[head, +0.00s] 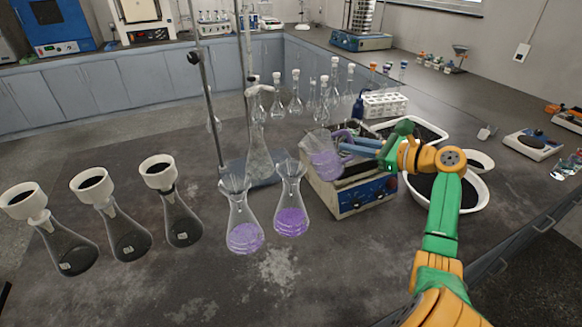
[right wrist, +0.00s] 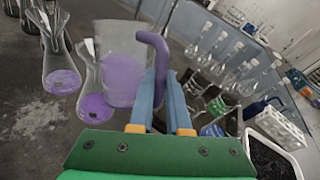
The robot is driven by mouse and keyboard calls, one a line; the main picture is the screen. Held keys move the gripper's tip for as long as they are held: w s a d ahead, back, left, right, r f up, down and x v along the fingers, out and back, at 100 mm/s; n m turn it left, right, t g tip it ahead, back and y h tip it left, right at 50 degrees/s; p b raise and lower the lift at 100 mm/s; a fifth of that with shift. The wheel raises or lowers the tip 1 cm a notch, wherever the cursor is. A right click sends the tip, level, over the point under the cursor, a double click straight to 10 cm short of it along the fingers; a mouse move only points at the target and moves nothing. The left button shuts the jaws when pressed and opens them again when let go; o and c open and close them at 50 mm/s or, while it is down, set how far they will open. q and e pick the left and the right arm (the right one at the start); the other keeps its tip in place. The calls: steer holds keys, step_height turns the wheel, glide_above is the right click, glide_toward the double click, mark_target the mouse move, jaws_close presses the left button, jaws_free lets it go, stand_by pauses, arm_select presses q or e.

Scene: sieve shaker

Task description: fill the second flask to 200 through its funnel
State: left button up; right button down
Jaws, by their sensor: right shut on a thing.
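Two conical flasks with glass funnels in their necks stand side by side mid-bench: the left flask (head: 243,226) and the right flask (head: 290,208). Both hold purple liquid in the lower part; graduation numbers are too small to read. My right gripper (head: 352,146) is shut on the purple handle of a clear jug (head: 322,158), which holds purple liquid. The jug is raised, above and right of the right flask's funnel (head: 289,168). My left gripper is out of view.
Several dark flasks with white filter cups (head: 158,171) stand at left. A stand rod (head: 212,110) and a tall flask (head: 258,155) are behind the funnels. A hotplate-like box (head: 350,195) is below the jug. White trays (head: 468,197) are at right. The front bench is clear.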

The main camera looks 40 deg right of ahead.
mark_target(341, 131)
steer(key=shift+w+a+r+n+g, duration=0.15)
steer(key=shift+a+r+n+g, duration=0.1)
steer(key=shift+a+n+g, duration=0.1)
steer(key=shift+w+a+r+n+g+h, duration=0.2)
steer(key=shift+w+a+r+h, duration=0.1)
steer(key=shift+r, duration=0.25)
steer(key=shift+w+a+r+n+g+h, duration=0.2)
steer(key=shift+w+a+r, duration=0.1)
steer(key=shift+r, duration=0.25)
steer(key=shift+w+a+r+n+g+h, duration=0.15)
steer(key=shift+a+r+n+g, duration=0.1)
steer(key=shift+r, duration=0.15)
steer(key=shift+w+a+r+n+g+h, duration=0.1)
steer(key=shift+a+r+g+h, duration=0.1)
steer(key=shift+r, duration=0.15)
steer(key=shift+r, duration=0.15)
steer(key=shift+w+a+r+n+g+h+b, duration=0.25)
steer(key=shift+w+a+n+g+h, duration=0.25)
steer(key=shift+a+n+g+h, duration=0.3)
stand_by(4.8)
